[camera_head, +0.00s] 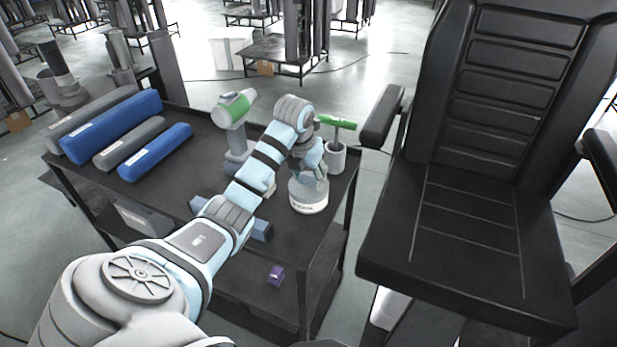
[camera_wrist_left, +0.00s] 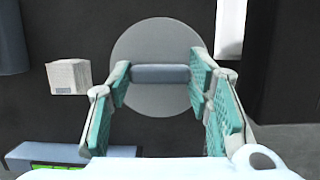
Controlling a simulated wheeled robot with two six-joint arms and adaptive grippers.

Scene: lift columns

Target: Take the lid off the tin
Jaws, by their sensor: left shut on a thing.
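The tin (camera_head: 309,207) is a short, round, whitish can with dark lettering on its side. It stands upright on the dark cart top, near the cart's right side. Its grey lid (camera_wrist_left: 160,103) shows in the left wrist view as a round disc with a bar handle (camera_wrist_left: 160,73) across it. My left gripper (camera_head: 314,174) is above the tin in the head view. In the wrist view its teal-padded fingers (camera_wrist_left: 160,80) are at the two ends of the bar, shut on it. The fingers partly hide the lid, and I cannot tell whether it is raised. My right gripper is not in view.
The cart top (camera_head: 183,189) holds blue rolls (camera_head: 155,152), grey rolls, a green-and-white tool (camera_head: 233,108) and a grey cup (camera_head: 336,158) with a green-handled item. A purple box (camera_head: 276,274) is lower down. A black seat (camera_head: 470,235) stands close on the right.

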